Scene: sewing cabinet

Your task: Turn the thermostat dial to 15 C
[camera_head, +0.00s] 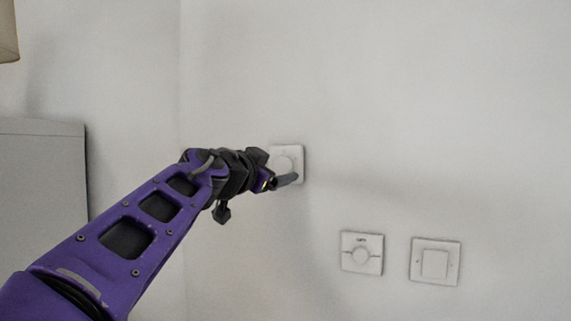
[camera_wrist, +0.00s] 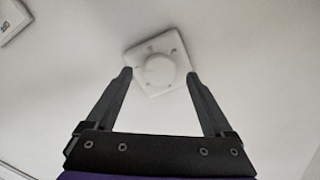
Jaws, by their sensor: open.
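A white square wall plate (camera_head: 298,150) with a round white dial (camera_head: 284,162) is on the wall, partly hidden by my gripper (camera_head: 288,180). In the wrist view, the plate shows tilted, with small marks around the dial (camera_wrist: 160,70); these are too blurred to read. My gripper (camera_wrist: 159,76) is open, with one fingertip to each side of the dial in the picture. Gaps show between the fingers and the dial, and nothing is held. I cannot tell how far the fingertips are from the wall or what setting the dial is at.
A grey cabinet (camera_head: 40,190) stands at the left, below part of a lampshade (camera_head: 8,30).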

